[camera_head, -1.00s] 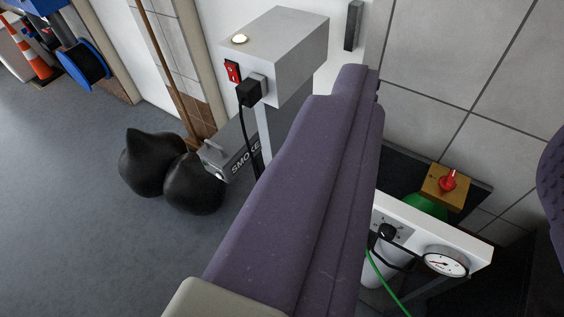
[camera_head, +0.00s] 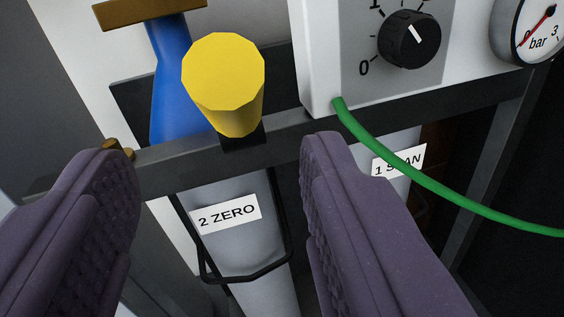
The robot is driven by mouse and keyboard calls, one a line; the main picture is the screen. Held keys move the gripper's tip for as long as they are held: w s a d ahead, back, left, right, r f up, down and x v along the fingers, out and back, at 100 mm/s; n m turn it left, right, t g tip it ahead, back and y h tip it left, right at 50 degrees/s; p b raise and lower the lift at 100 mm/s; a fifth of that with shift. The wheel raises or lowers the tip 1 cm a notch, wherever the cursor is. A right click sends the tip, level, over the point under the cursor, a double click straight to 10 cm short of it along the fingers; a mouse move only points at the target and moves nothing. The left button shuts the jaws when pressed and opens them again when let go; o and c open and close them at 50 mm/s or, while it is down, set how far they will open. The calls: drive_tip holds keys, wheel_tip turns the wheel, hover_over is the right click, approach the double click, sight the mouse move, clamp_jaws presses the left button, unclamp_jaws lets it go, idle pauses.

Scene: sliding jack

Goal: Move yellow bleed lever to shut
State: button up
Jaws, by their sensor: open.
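A yellow lever (camera_head: 225,85) with a faceted round end points toward the camera, just above a dark rail. Its foot meets a small black block at the rail; its pivot and any shut marking do not show. My gripper (camera_head: 218,150) is open and empty, with one purple finger low on the left and the other right of centre. In the picture the lever lies between and above the two fingertips. I cannot tell how far in front of them it is, and I see no contact.
A grey cylinder labelled 2 ZERO (camera_head: 228,217) stands below the rail (camera_head: 180,165), behind a black wire loop. A blue part (camera_head: 172,75) is left of the lever. Right are a white panel with a black knob (camera_head: 409,40), a gauge (camera_head: 527,30) and a green hose (camera_head: 440,186).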

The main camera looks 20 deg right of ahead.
sight(231, 124)
drive_tip(key=shift+w+d+f, duration=0.1)
drive_tip(key=shift+f, duration=0.05)
drive_tip(key=b+x, duration=0.2)
drive_tip(key=x, duration=0.5)
drive_tip(key=shift+w+d, duration=0.2)
drive_tip(key=shift+w, duration=0.05)
drive_tip(key=shift+c, duration=0.5)
clamp_jaws()
